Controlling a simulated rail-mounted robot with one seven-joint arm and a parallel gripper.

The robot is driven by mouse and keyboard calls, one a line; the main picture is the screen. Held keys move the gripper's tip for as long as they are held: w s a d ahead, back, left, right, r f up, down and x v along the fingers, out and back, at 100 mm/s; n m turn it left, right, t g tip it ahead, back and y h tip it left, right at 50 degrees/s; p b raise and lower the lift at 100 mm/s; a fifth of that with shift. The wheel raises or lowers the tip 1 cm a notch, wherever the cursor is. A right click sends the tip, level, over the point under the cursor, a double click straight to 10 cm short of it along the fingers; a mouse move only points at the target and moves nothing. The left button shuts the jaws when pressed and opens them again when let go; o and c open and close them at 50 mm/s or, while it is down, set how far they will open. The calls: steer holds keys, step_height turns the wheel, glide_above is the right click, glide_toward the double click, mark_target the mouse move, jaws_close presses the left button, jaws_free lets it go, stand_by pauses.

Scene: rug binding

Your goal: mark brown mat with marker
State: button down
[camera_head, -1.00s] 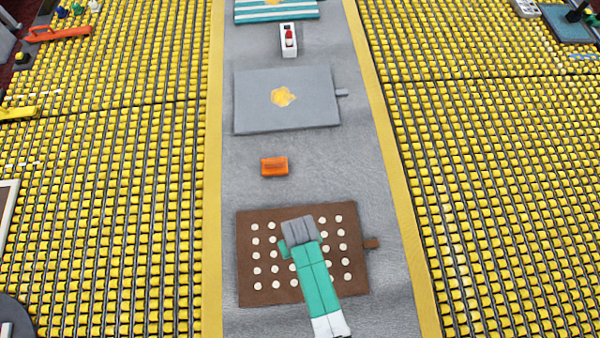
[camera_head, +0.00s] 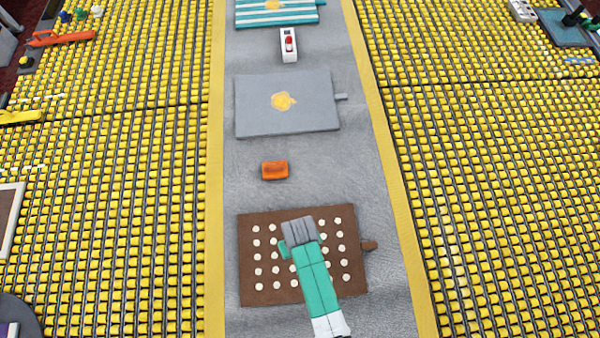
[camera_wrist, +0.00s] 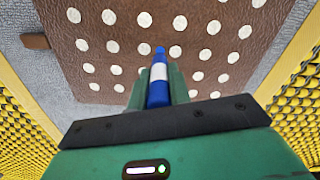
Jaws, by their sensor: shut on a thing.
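The brown mat (camera_head: 258,292) with rows of cream dots lies flat on the grey strip, near the bottom of the head view. It fills much of the wrist view (camera_wrist: 100,22), with a brown tab at its left there. My gripper (camera_wrist: 160,82) is shut on a blue marker (camera_wrist: 158,92) with a white band, tip pointing toward the mat. In the head view my arm covers part of the mat, and the marker is hidden. I cannot tell whether the tip touches the mat. I see no pen line on the mat's visible part.
An orange block (camera_head: 274,170) lies beyond the brown mat. Farther along are a grey mat (camera_head: 310,115) with a yellow patch, a white box with a red button (camera_head: 289,46) and a teal striped mat (camera_head: 275,14). Yellow roller beds (camera_head: 480,180) flank the strip.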

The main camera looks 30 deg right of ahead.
steer(key=shift+r+p, duration=2)
steer(key=shift+r, duration=0.3)
steer(key=shift+f, duration=0.1)
